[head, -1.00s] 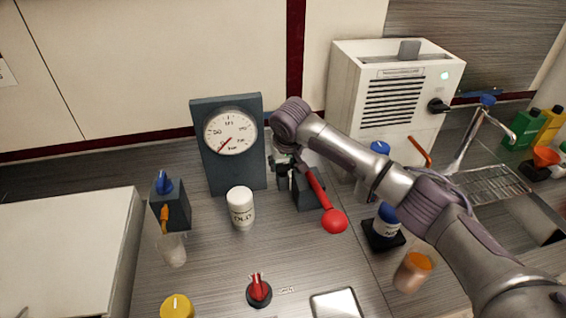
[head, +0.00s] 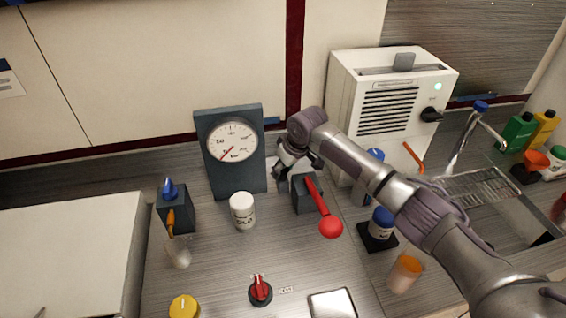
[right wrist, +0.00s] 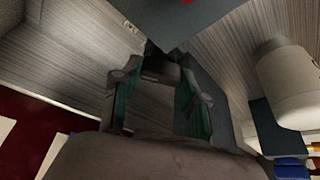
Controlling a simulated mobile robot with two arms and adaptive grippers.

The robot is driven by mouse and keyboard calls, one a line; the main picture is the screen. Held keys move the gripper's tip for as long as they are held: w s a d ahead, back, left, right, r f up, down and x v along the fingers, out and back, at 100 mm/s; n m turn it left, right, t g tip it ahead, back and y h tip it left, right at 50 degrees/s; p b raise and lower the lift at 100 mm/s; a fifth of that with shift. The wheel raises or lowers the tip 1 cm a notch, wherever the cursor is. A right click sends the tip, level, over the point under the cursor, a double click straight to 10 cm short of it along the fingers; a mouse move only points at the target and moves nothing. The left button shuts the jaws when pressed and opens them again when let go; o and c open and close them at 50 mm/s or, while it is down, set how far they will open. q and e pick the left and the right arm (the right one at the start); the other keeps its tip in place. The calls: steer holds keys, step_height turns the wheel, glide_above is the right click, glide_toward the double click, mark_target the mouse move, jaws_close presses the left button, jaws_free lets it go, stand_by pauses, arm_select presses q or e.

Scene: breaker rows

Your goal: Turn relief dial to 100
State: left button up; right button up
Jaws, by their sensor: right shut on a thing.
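A red dial (head: 259,291) on a dark round base lies on the worktop at the front, with a small label beside it that I cannot read. The gauge (head: 233,142) stands upright at the back; its needle points to the lower left. A dark block with a red lever (head: 322,207) stands right of the gauge. My right gripper (head: 290,170) is behind this block, well away from the red dial. In the right wrist view its fingers (right wrist: 160,85) are around a dark part (right wrist: 162,55) by the block, mostly hidden. My left gripper is out of view.
A white jar (head: 242,211) stands before the gauge. A dark block with a blue top and orange spout (head: 177,207) is at left, a yellow knob (head: 183,307) at front. A blue-capped bottle (head: 382,224) and an orange cup (head: 404,272) stand at right.

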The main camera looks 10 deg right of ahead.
steer(key=n+y, duration=0.1)
steer(key=n, duration=0.1)
steer(key=shift+n+g, duration=0.3)
steer(key=shift+n, duration=0.1)
steer(key=n+b, duration=0.1)
steer(key=n, duration=0.1)
steer(key=shift+w+f+n+g+y, duration=0.1)
steer(key=shift+f+n+g+y, duration=0.05)
steer(key=shift+n+g+y, duration=0.25)
steer(key=n+g+b, duration=0.1)
steer(key=n+b, duration=0.2)
steer(key=shift+n+g+y+b, duration=0.3)
steer(key=shift+n+g+b, duration=0.4)
steer(key=shift+n+b, duration=0.85)
steer(key=shift+n, duration=0.25)
steer(key=o, duration=0.9)
steer(key=shift+c, duration=0.2)
steer(key=v, duration=0.7)
steer(key=shift+r, duration=0.4)
